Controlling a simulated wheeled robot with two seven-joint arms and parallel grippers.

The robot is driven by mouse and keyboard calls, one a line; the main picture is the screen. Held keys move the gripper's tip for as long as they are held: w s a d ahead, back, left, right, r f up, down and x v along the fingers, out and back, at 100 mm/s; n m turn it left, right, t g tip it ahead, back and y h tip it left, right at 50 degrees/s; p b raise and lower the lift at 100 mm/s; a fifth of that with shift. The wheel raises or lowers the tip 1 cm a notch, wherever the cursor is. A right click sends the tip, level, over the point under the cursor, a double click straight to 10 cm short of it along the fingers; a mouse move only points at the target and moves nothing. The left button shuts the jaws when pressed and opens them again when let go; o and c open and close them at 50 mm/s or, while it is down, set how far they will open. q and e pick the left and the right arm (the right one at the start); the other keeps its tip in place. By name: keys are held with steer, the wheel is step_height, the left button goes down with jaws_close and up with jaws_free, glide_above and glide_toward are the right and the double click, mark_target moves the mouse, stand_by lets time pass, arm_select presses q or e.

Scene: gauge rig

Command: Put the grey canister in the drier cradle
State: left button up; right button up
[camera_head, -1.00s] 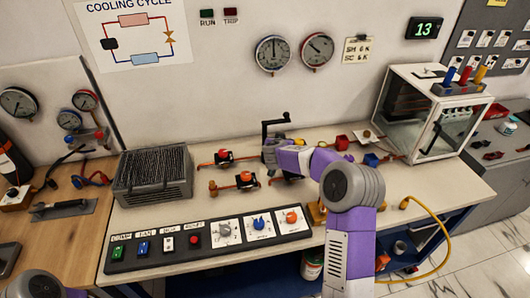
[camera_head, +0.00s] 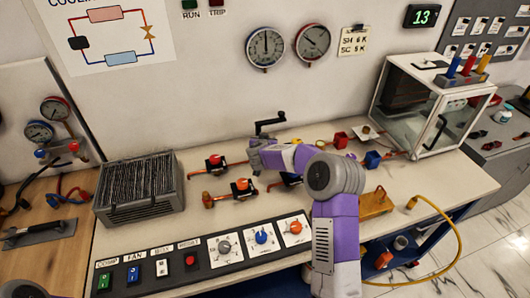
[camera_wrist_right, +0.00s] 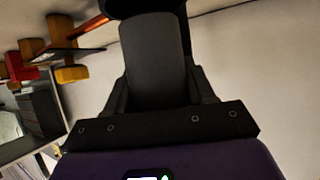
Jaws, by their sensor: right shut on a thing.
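My right gripper (camera_head: 256,157) is over the middle of the bench, by the base of a black crank handle (camera_head: 270,122). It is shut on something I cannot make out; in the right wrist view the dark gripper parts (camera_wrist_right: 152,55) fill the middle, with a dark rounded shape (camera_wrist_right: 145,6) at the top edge. I cannot clearly pick out the grey canister; a small greyish cylinder (camera_head: 400,243) shows on the lower shelf. I cannot tell for sure which part is the drier cradle; a yellow block (camera_head: 374,204) sits on the bench at right. My left gripper is out of view.
A finned grey unit (camera_head: 139,188) is at left, a control panel (camera_head: 205,255) in front, a clear-sided box (camera_head: 430,105) at right. A yellow hose (camera_head: 457,232) hangs off the right side.

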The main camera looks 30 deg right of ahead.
step_height(320, 180, down, 4)
steer(key=shift+b, duration=0.75)
steer(key=shift+r, duration=0.15)
steer(key=o, duration=1.2)
steer(key=shift+f, duration=0.2)
steer(key=shift+r, duration=0.25)
steer(key=p+v, duration=0.2)
steer(key=v, duration=1)
steer(key=shift+s+f, duration=0.1)
steer(key=shift+f, duration=0.05)
